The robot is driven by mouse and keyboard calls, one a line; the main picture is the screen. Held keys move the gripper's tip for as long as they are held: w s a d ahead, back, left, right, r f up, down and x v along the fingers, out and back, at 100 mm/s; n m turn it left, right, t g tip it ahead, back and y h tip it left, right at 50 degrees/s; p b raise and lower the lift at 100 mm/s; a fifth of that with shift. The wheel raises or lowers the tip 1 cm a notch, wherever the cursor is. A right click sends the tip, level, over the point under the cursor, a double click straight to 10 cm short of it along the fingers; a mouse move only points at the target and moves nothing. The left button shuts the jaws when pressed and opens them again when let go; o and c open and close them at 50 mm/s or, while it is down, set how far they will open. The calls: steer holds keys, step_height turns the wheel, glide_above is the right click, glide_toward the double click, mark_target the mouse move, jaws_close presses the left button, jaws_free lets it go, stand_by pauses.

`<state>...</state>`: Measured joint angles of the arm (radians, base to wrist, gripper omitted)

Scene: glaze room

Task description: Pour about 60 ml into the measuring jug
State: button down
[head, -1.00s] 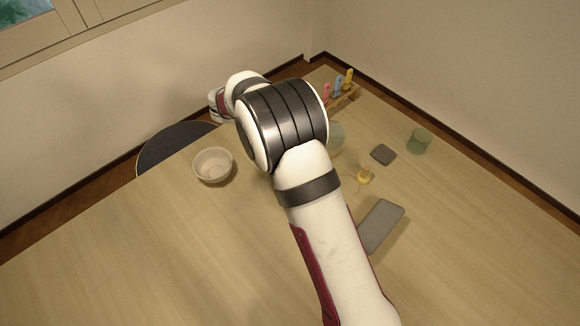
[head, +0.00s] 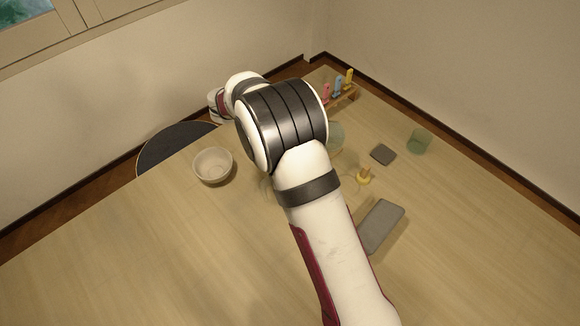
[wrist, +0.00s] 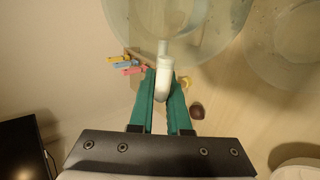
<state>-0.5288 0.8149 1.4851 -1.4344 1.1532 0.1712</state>
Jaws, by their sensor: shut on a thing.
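My gripper (wrist: 164,82) has green fingers closed on a white handle-like piece (wrist: 164,68) in the wrist view. This piece runs up to a large clear vessel (wrist: 188,28) that is cut off by the top edge. I cannot tell its tilt or what it contains. A second clear round vessel (wrist: 285,58) is at the upper right, apart or partly overlapped; I cannot tell which one is the measuring jug. In the head view my arm hides the gripper. A pale green clear thing (head: 337,134) shows just right of the arm.
A cream bowl (head: 212,166) stands left of the arm. A wooden rack (head: 345,97) with pink, blue and yellow tools is at the back. A green cup (head: 419,141), dark square (head: 383,155), yellow item (head: 364,177) and grey slab (head: 382,226) lie right. The front-left table is clear.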

stand_by(0.3)
steer(key=shift+r, duration=0.1)
steer(key=shift+d+g+y, duration=0.1)
steer(key=shift+g+y, duration=0.3)
steer(key=shift+y, duration=0.1)
steer(key=shift+w+d+f+g+y, duration=0.1)
steer(key=shift+w+f+g+y, duration=0.05)
steer(key=shift+f+g+y, duration=0.25)
steer(key=f+g+y, duration=0.1)
steer(key=f, duration=0.1)
steer(key=w+d+f+g+y, duration=0.1)
steer(key=f, duration=0.2)
steer(key=w+d+f+g+y, duration=0.1)
steer(key=f+y, duration=0.1)
steer(key=shift+w+d+f+g, duration=0.15)
steer(key=shift+d+g, duration=0.05)
steer(key=shift+g, duration=0.2)
steer(key=shift+w+d+r+g+y, duration=0.2)
steer(key=shift+r+g+y, duration=0.25)
steer(key=shift+g+y, duration=0.3)
steer(key=shift+r, duration=0.15)
